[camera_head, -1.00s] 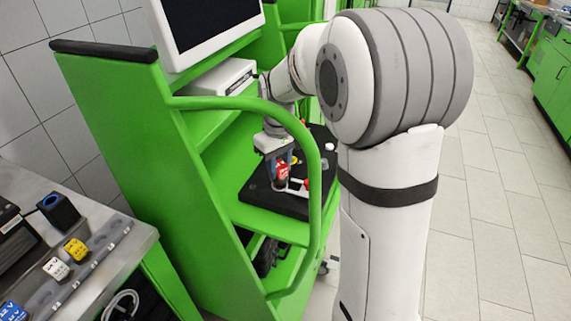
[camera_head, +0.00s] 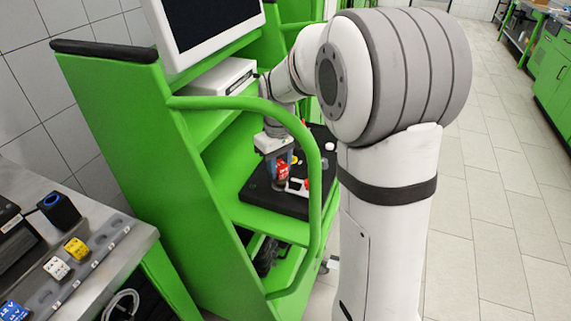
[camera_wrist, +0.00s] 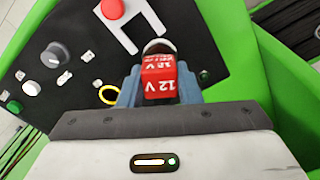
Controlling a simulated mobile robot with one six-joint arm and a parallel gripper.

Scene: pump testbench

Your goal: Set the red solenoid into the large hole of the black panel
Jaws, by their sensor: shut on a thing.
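The red solenoid (camera_head: 282,172), marked 12 V, is held between the blue fingers of my gripper (camera_head: 281,162). In the wrist view my gripper (camera_wrist: 158,82) is shut on the solenoid (camera_wrist: 159,76), one finger on each side. The black panel (camera_head: 262,196) lies on the green cart's shelf, below the gripper. In the wrist view the panel (camera_wrist: 62,98) fills the upper left. The solenoid is over the panel, near the white bracket; I cannot tell whether it touches the panel. I cannot make out the large hole; the solenoid and gripper hide part of the panel.
The panel carries a white bracket (camera_wrist: 130,40), a red button (camera_wrist: 113,9), a grey knob (camera_wrist: 55,54) and a yellow ring (camera_wrist: 109,95). A green curved rail (camera_head: 318,200) runs in front of the shelf. A workbench (camera_head: 118,250) with yellow, white and blue solenoids stands left.

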